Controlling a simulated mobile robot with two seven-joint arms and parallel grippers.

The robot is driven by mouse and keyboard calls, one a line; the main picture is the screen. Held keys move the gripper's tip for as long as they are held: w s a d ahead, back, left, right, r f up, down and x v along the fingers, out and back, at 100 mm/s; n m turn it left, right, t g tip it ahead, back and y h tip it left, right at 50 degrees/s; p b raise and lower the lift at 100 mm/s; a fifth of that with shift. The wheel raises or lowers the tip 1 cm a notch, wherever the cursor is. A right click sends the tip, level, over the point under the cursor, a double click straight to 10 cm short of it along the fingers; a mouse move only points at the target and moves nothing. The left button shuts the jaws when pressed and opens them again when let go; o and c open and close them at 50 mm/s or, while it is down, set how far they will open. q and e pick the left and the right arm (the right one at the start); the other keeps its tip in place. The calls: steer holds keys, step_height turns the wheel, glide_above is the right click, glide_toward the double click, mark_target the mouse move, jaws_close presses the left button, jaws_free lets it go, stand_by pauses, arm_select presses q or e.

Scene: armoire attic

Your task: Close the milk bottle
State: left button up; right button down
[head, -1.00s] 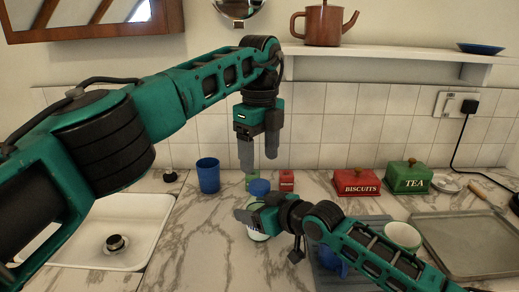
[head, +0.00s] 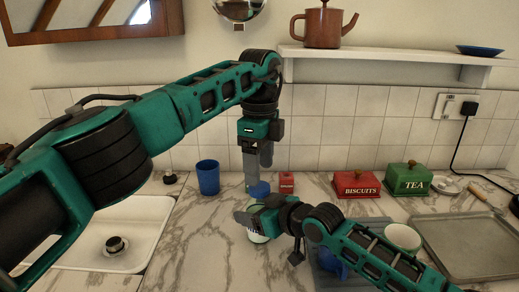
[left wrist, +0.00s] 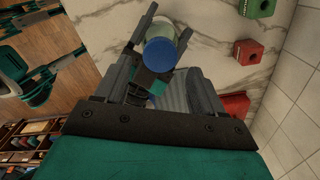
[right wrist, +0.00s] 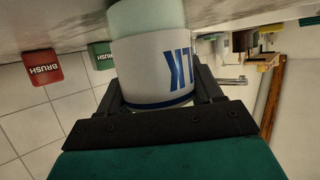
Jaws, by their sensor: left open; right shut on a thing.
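The milk bottle (head: 257,237) stands upright on the marble counter, mostly hidden by my right gripper (head: 250,217). The right wrist view shows its white label (right wrist: 155,70) between the fingers, which are shut on it. A blue cap (left wrist: 160,54) sits at the top of the bottle; it also shows in the head view (head: 260,189). I cannot tell how firmly it is seated. My left gripper (head: 258,178) points down at the cap from above. It is open, with its fingers on either side of the cap in the left wrist view.
A blue cup (head: 208,176) stands left of the bottle, near the sink (head: 105,235). A small red box (head: 286,183) is behind the bottle. A tray (head: 465,250) lies at the right.

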arm_select(q)
steer(key=shift+f, duration=2.15)
steer(key=c, duration=1.1)
steer(key=m, duration=0.6)
steer(key=shift+m, duration=0.3)
steer(key=o, duration=1.2)
steer(key=shift+c, duration=0.2)
steer(key=shift+r, duration=2.3)
